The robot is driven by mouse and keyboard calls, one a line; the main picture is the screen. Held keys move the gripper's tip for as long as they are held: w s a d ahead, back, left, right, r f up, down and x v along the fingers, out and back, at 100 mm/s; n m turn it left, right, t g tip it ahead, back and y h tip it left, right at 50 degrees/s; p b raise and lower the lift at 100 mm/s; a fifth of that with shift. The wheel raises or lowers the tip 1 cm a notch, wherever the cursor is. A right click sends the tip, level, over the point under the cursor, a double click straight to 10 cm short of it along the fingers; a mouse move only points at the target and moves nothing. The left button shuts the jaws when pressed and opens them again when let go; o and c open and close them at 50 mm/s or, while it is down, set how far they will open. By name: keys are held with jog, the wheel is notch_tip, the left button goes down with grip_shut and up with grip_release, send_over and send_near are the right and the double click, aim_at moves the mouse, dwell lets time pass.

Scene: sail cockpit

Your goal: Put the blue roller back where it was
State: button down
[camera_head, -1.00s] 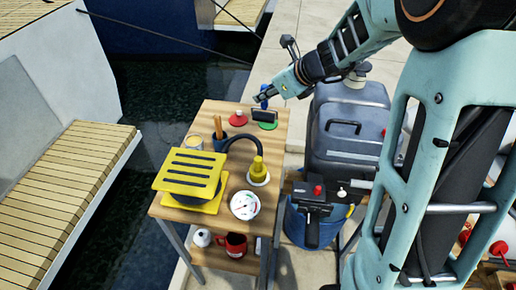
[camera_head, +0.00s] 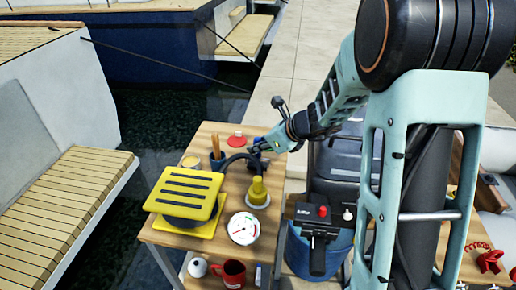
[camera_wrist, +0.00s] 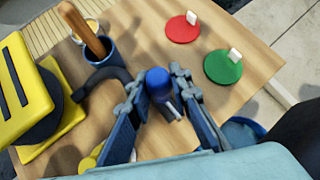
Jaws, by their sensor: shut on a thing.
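The blue roller (camera_wrist: 158,82) sits between the two fingers of my gripper (camera_wrist: 155,92) in the wrist view, with its blue rounded end showing and its lower part partly hidden. My gripper is shut on it. It is above the wooden table, left of and nearer than the green disc (camera_wrist: 223,67) and the red disc (camera_wrist: 182,27), both with white tags. In the head view my gripper (camera_head: 257,150) is over the table's far right part, with a bit of blue roller (camera_head: 259,140) showing. The red disc (camera_head: 236,142) lies just left of it; the green disc is hidden there.
A yellow winch-like block (camera_head: 186,193), a yellow fitting with a black hose (camera_head: 258,190), a dial gauge (camera_head: 243,229) and a cup with a wooden handle (camera_head: 217,160) stand on the table (camera_head: 205,255). A dark motor stands at right.

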jog(key=shift+f, duration=0.15)
jog(key=c, duration=1.8)
grip_release()
jog(key=shift+o, duration=0.2)
jog(key=shift+r, duration=0.25)
jog(key=p+v, duration=0.2)
jog(key=v, duration=1)
